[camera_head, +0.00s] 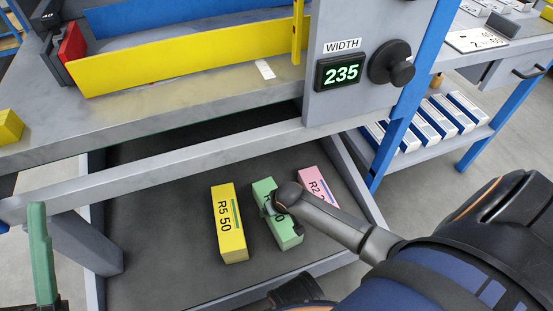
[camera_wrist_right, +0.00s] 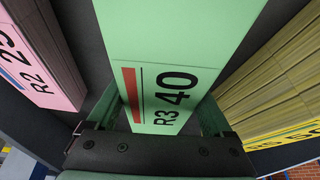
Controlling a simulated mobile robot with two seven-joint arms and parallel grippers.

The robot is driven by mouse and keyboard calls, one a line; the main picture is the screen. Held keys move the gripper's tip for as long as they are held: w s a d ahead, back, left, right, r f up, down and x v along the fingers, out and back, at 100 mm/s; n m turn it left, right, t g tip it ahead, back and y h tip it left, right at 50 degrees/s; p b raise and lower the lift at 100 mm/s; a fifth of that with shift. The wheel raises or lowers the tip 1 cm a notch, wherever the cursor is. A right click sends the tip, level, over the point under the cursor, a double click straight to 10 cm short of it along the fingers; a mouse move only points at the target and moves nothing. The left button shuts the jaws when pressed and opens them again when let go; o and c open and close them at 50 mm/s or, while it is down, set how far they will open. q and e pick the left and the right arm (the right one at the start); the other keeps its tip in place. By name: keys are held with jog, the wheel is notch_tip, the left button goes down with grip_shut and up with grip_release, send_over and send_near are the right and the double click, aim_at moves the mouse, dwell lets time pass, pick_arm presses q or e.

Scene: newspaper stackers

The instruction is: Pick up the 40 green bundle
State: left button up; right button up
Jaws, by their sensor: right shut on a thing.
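The green bundle marked 40 (camera_head: 287,232) is on the dark lower shelf, between the yellow and pink bundles. In the right wrist view its green face (camera_wrist_right: 180,40) reads "R3 40" with a red bar. My right gripper (camera_wrist_right: 163,118) is shut on it, one finger on each side. In the head view my arm hides part of the bundle and its label. I cannot tell whether the bundle is clear of the shelf. One green finger of my left gripper (camera_head: 40,255) shows at the lower left; its other finger is not visible.
The yellow R5 50 bundle (camera_head: 229,222) and pink R2 bundle (camera_head: 314,187) flank the green one closely. The grey frame bar (camera_head: 170,167) and bench top (camera_head: 180,112) are above the shelf. A width display (camera_head: 341,73) reads 235. The shelf's left part is clear.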

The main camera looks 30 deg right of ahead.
grip_shut()
jog(key=shift+w+r, duration=0.1)
jog(key=shift+r, duration=0.05)
